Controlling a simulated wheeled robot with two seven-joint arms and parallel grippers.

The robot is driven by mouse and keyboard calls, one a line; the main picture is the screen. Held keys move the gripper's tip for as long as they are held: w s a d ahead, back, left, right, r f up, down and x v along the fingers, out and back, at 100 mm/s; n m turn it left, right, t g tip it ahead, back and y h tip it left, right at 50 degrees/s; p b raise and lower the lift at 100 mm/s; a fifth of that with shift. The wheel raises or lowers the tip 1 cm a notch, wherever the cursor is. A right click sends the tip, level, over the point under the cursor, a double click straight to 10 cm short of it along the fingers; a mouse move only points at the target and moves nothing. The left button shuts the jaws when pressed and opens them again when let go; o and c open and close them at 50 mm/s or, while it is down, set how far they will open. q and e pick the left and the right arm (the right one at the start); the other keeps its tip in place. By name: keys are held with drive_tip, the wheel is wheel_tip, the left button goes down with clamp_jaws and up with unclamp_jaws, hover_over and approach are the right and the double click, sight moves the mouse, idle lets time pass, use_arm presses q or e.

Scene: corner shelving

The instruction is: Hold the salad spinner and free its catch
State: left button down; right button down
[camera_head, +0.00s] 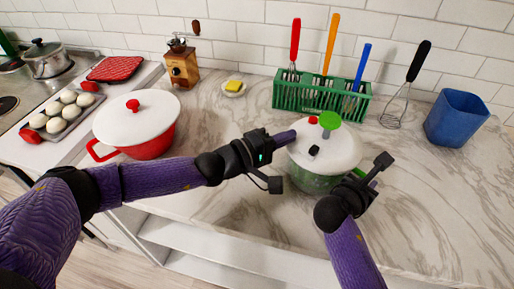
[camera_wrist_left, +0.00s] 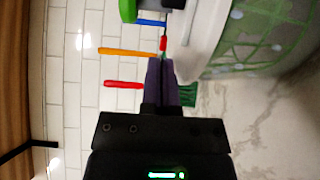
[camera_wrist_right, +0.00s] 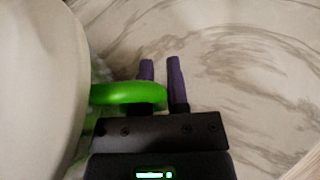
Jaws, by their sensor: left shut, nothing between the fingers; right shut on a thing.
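The salad spinner (camera_head: 330,152) stands upright on the counter, with a white lid, a green knob (camera_head: 329,120) and a green patterned bowl (camera_wrist_left: 262,38). A small black part (camera_head: 314,150) and a small red part (camera_head: 325,133) show on the lid. My left gripper (camera_head: 290,137) is shut and empty, its fingertips by the lid's left edge. In the left wrist view its fingers (camera_wrist_left: 160,66) are together near the white rim. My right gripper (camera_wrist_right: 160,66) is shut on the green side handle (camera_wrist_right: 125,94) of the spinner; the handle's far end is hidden.
A green rack (camera_head: 300,98) with several utensils stands behind the spinner. A red pot (camera_head: 150,143) is left, a whisk (camera_head: 396,105) and blue container (camera_head: 455,118) right. Bare counter lies right of the spinner.

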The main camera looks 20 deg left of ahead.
use_arm(q)
drive_tip(key=v, duration=1)
